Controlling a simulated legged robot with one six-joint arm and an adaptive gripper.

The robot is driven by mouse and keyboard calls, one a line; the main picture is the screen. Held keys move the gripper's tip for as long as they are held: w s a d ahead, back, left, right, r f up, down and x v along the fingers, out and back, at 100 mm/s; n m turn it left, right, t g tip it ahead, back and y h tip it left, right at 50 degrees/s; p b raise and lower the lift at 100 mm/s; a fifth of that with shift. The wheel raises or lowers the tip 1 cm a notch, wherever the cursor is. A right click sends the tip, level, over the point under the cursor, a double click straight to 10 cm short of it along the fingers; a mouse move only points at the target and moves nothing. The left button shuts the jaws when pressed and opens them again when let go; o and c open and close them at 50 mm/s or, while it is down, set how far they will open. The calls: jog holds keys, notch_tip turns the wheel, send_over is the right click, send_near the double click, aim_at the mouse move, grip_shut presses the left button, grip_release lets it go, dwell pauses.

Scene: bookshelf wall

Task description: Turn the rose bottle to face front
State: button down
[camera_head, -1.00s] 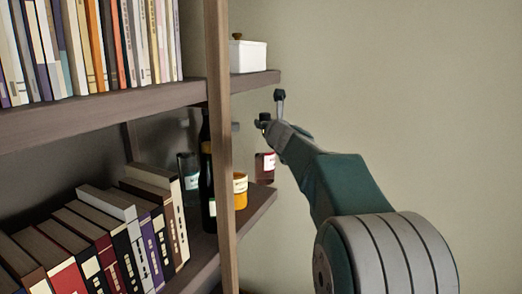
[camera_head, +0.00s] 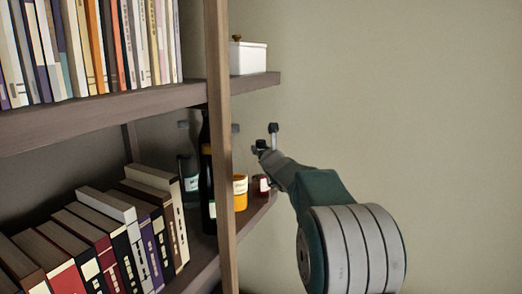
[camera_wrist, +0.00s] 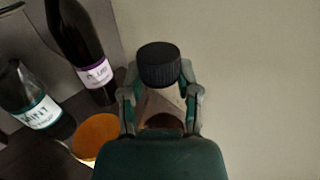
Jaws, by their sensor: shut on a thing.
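The rose bottle, which I take to be the one in my gripper, shows in the head view as a small dark red body with a white label (camera_head: 264,185), at the right end of the middle shelf (camera_head: 255,207). Its label is too small to read. In the wrist view the bottle (camera_wrist: 160,104) has a black ribbed cap (camera_wrist: 159,65), clear shoulders and dark contents; its label is hidden there. My gripper (camera_head: 267,146) is shut on its neck from the right, with one finger on each side (camera_wrist: 160,95). I cannot tell whether its base touches the shelf.
An orange bottle (camera_head: 240,190) stands close on the left. A dark bottle with a purple label (camera_wrist: 82,45) and a green-labelled mint bottle (camera_wrist: 33,100) are further left. A shelf post (camera_head: 219,150) stands in front. A white box (camera_head: 249,59) is above. The right is open.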

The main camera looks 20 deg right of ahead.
jog(key=shift+c, duration=1.7)
grip_release()
jog(key=shift+s, duration=0.15)
jog(key=s+a, duration=0.1)
jog(key=s, duration=1)
jog(key=shift+s+a, duration=0.25)
jog(key=shift+s, duration=0.1)
